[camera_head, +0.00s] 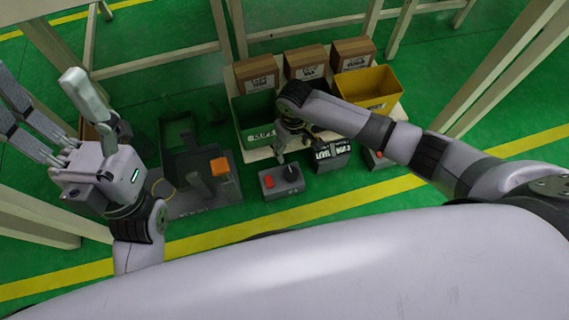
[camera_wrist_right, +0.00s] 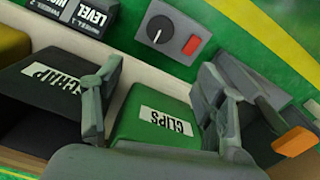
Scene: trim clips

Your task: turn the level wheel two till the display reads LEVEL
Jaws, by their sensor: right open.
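A grey control box (camera_head: 282,181) with a red button and a black round knob (camera_head: 290,172) stands on the floor side of the bench. In the right wrist view the knob (camera_wrist_right: 159,29) has a white pointer mark. I cannot tell which control is wheel two. My right gripper (camera_head: 292,143) is open and empty, above the bench behind the knob. My left gripper (camera_head: 42,88) is open and empty at far left.
A green CLIPS bin (camera_wrist_right: 160,118) and a black SCRAP bin (camera_wrist_right: 48,88) lie below the right gripper. A yellow bin (camera_head: 370,87) and several cardboard boxes (camera_head: 257,74) stand behind. A grey fixture with an orange block (camera_head: 219,166) is at left.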

